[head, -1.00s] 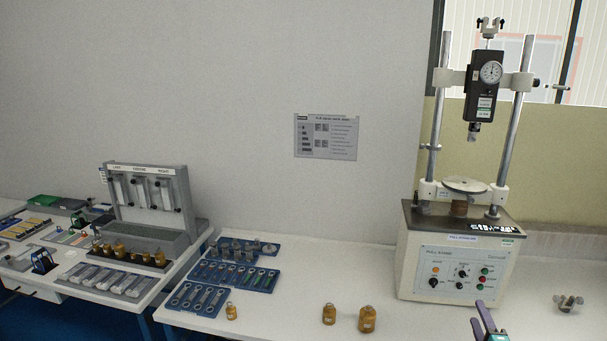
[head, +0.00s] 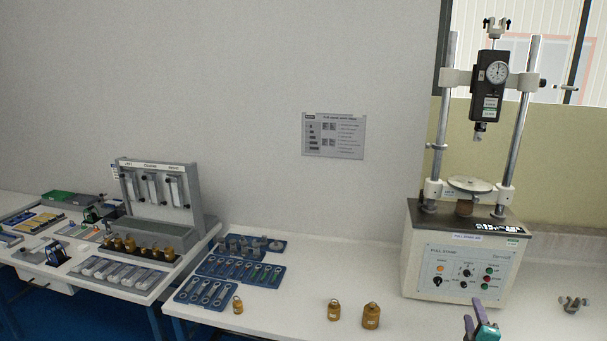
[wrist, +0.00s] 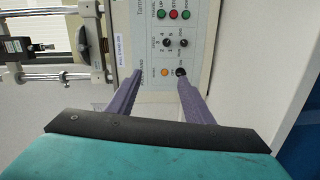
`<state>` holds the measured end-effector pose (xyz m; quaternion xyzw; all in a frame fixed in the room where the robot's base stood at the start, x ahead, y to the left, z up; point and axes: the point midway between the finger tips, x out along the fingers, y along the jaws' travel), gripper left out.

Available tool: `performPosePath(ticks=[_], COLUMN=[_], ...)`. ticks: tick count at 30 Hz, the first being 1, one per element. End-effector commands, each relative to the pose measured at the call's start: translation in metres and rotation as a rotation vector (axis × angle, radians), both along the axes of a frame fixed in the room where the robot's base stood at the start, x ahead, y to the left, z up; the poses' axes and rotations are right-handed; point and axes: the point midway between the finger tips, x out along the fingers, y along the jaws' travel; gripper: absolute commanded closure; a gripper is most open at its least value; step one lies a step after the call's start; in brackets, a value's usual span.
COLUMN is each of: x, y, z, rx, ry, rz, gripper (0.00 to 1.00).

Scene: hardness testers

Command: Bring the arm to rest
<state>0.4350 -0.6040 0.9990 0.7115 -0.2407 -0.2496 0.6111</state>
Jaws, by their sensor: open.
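My gripper (head: 472,320) shows at the bottom right of the head view, with purple fingers and a teal body. In the wrist view my gripper (wrist: 160,80) has its two fingers spread apart with nothing between them. Past the fingertips is the control panel of the pull stand (wrist: 165,38), with its knobs and coloured buttons. In the head view the pull stand (head: 465,255) stands on the bench behind my gripper, with two posts and a dial gauge (head: 490,85). I cannot tell how far the fingertips are from the panel.
Brass weights (head: 371,316) stand on the white bench (head: 290,310) left of my gripper. Blue trays (head: 240,270) of metal parts lie farther left. A small metal fitting (head: 573,304) lies at the right. A grey rack (head: 160,200) stands on the left table.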

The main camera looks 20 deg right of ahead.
Motion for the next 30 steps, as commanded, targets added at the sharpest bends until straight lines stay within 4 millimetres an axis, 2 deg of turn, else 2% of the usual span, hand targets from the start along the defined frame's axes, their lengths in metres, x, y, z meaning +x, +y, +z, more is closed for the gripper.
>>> performPosePath(ticks=[8,14,23,30], x=[0.052,0.086,0.132,0.161], y=[0.023,0.049,0.105,0.165], z=[-0.019,-0.038,-0.073,-0.103], rx=[0.171,0.312,0.531,0.707], ry=[-0.026,-0.031,-0.013,0.031], rz=[-0.065,-0.116,-0.187,-0.243], gripper=[0.53,0.53,0.53,0.53])
